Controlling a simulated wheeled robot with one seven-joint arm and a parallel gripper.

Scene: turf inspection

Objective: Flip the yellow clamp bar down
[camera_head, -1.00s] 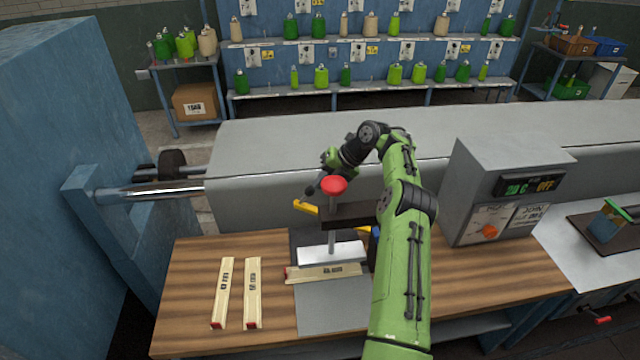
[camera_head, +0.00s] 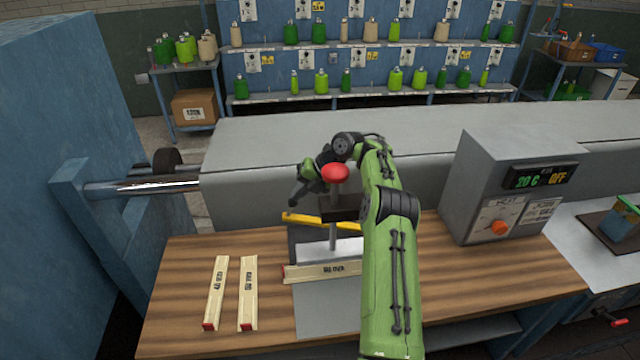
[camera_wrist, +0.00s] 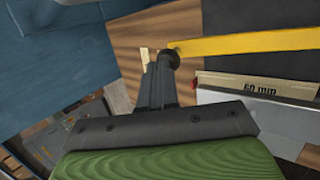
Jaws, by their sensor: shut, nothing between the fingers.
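In the wrist view, the bar (camera_wrist: 250,43) reaches from the right edge to my fingertips. My gripper (camera_head: 293,203) is shut and empty, just above the bar's left end. In the wrist view, my gripper's tips (camera_wrist: 168,58) overlap that end; I cannot tell whether they press on it.
A labelled strip (camera_head: 322,272) lies in front of the white block (camera_head: 318,250). Two more strips (camera_head: 216,292) (camera_head: 248,292) lie on the wooden bench (camera_head: 185,270) at left. A grey control box (camera_head: 480,190) stands at right.

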